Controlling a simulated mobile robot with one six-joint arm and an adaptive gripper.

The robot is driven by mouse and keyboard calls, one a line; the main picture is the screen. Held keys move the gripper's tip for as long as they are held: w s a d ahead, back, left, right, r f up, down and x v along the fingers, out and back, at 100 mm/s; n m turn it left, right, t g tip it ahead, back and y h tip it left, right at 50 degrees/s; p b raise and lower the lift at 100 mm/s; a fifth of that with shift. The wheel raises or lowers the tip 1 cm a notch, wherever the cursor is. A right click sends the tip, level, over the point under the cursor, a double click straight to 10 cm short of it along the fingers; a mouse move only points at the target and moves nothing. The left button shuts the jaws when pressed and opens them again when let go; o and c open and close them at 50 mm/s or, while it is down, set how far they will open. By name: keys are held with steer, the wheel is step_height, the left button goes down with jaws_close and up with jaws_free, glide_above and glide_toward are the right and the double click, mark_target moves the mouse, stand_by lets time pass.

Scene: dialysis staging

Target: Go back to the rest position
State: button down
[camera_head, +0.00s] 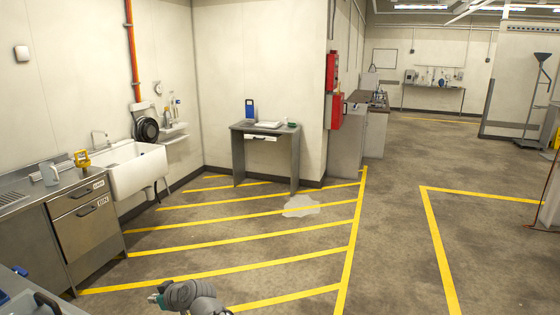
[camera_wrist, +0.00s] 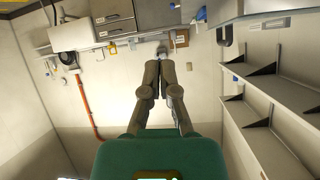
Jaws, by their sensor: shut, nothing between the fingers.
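My gripper (camera_wrist: 159,65) shows in the wrist view with its two grey fingers brought together at the tips. Nothing is held between them. Its green body fills the bottom of that view. In the head view only a grey part of my arm and a small green part show at the bottom edge, over the striped floor. The fingers cannot be made out there.
A small grey table (camera_head: 285,131) stands against the back wall. A pale puddle (camera_head: 300,206) lies on the floor. Floor at right is open.

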steer(key=w+d+f+m+h+p, duration=0.1)
steer(key=w+d+f+m+h, duration=0.1)
steer(key=d, duration=0.8)
steer(key=w+d+f+m+h+p, duration=0.1)
steer(key=d+m+h, duration=0.1)
steer(key=d, duration=0.8)
steer(key=w+d+f+m+h, duration=0.2)
steer(key=d, duration=0.8)
steer(key=s+d+m+g+h+p, duration=0.1)
steer(key=s+d+m+g+h, duration=0.1)
steer(key=d, duration=1)
steer(key=s+d+m+g+h+p, duration=0.1)
steer(key=s+d+m+g+h, duration=0.1)
steer(key=d, duration=1.1)
steer(key=s+m+h, duration=0.1)
steer(key=s+m, duration=0.1)
steer(key=s, duration=0.1)
steer(key=shift+s+d+m, duration=0.15)
steer(key=shift+s+m, duration=0.15)
steer(key=shift+s, duration=0.05)
